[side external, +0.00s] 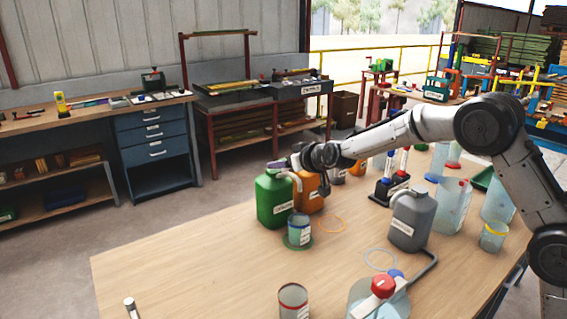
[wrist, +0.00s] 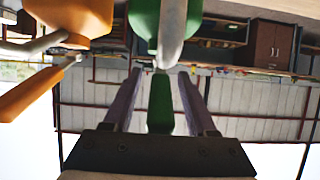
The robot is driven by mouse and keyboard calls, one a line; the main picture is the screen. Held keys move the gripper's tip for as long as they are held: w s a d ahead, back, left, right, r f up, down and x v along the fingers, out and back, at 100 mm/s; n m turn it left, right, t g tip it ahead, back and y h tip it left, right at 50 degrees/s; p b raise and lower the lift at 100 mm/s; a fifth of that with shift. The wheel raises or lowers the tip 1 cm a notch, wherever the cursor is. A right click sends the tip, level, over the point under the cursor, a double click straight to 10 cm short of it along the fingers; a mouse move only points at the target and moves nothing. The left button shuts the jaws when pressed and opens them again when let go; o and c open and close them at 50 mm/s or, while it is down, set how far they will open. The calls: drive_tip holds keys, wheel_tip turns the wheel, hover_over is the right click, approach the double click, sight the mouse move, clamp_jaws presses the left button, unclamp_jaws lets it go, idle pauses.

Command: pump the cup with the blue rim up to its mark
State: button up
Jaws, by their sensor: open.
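The cup with the blue rim (side external: 299,233) stands upright on a green ring on the table, in front of the green jug; its fill level and mark are too small to read. The green jug (side external: 273,203) has a pale spout reaching toward the cup. It also shows upside down in the wrist view (wrist: 146,18), with its green pump head (wrist: 160,103) between my fingers. My gripper (side external: 281,164) is open at the top of the green jug. In the wrist view its two fingers (wrist: 157,76) stand either side of the pump head, apparently apart from it.
An orange jug (side external: 312,195) stands close behind the green one. A grey jug (side external: 411,222) stands to the right, a red-rimmed cup (side external: 293,302) at the front and a yellow-rimmed cup (side external: 494,237) at far right. The table's left front is mostly clear.

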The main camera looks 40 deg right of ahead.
drive_tip(key=shift+s+r, duration=0.1)
drive_tip(key=v, duration=1.3)
drive_tip(key=shift+s, duration=0.3)
